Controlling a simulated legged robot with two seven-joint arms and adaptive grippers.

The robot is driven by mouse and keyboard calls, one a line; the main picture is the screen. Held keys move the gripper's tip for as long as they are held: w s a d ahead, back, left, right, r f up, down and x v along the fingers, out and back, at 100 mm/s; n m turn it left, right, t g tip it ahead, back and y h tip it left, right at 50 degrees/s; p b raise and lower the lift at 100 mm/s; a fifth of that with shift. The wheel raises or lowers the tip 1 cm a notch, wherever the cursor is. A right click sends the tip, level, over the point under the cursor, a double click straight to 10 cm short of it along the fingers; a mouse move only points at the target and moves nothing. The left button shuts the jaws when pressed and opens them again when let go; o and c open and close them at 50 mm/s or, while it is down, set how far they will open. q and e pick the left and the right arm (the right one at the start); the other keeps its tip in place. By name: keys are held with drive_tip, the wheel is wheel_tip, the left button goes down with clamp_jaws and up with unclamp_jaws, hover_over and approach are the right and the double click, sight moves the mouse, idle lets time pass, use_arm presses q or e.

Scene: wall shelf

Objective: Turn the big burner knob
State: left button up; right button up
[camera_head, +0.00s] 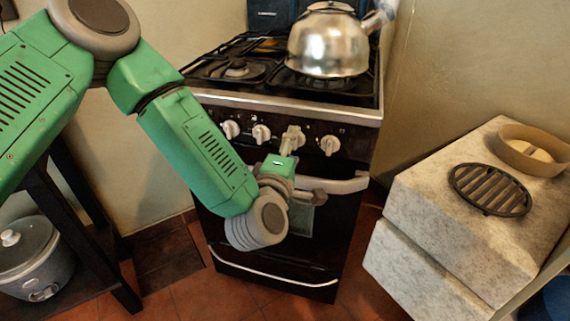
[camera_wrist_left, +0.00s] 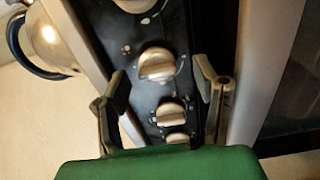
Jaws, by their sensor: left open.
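A row of pale round knobs runs along the stove's dark front panel: a far-left knob (camera_head: 230,129), a second knob (camera_head: 261,134) and a far-right knob (camera_head: 330,145). Which one is the big burner knob is not marked. My left gripper (camera_head: 306,166) is open in front of the panel, with its upper finger overlapping the third knob. In the left wrist view, a knob (camera_wrist_left: 157,65) shows ahead between the spread fingers (camera_wrist_left: 164,76), with no visible grip on it. Contact cannot be told. My right gripper is not in view.
A metal kettle (camera_head: 328,45) stands on the stove top. The oven door handle (camera_head: 345,184) sticks out just below the panel, close to my gripper. A stone-like counter (camera_head: 420,205) with a round grate (camera_head: 489,189) is at right. A dark table stands at left.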

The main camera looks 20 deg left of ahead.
use_arm(q)
drive_tip(key=s, duration=1)
drive_tip(key=shift+s+d, duration=0.15)
drive_tip(key=shift+d, duration=0.2)
drive_tip(key=shift+a, duration=0.1)
drive_tip(key=shift+f, duration=0.15)
drive_tip(key=s+a+f+m+g+h+p, duration=0.1)
drive_tip(key=s+a+f+m+g+p, duration=0.1)
drive_tip(key=s+f+m+g, duration=0.55)
drive_tip(key=s+a+f+m+g+h+p, duration=0.15)
drive_tip(key=f+m, duration=0.25)
drive_tip(key=f, duration=0.6)
drive_tip(key=s+a+f+m+g, duration=0.2)
drive_tip(key=s+a+m+g, duration=0.1)
drive_tip(key=s, duration=0.5)
drive_tip(key=s+a+f+m+g+y+p, duration=0.1)
drive_tip(key=s+a+f+m+g, duration=0.2)
drive_tip(key=s, duration=0.5)
drive_tip(key=a+m+g, duration=0.1)
drive_tip(key=a+g, duration=0.1)
drive_tip(key=shift+a+f, duration=0.25)
drive_tip(key=shift+a, duration=0.05)
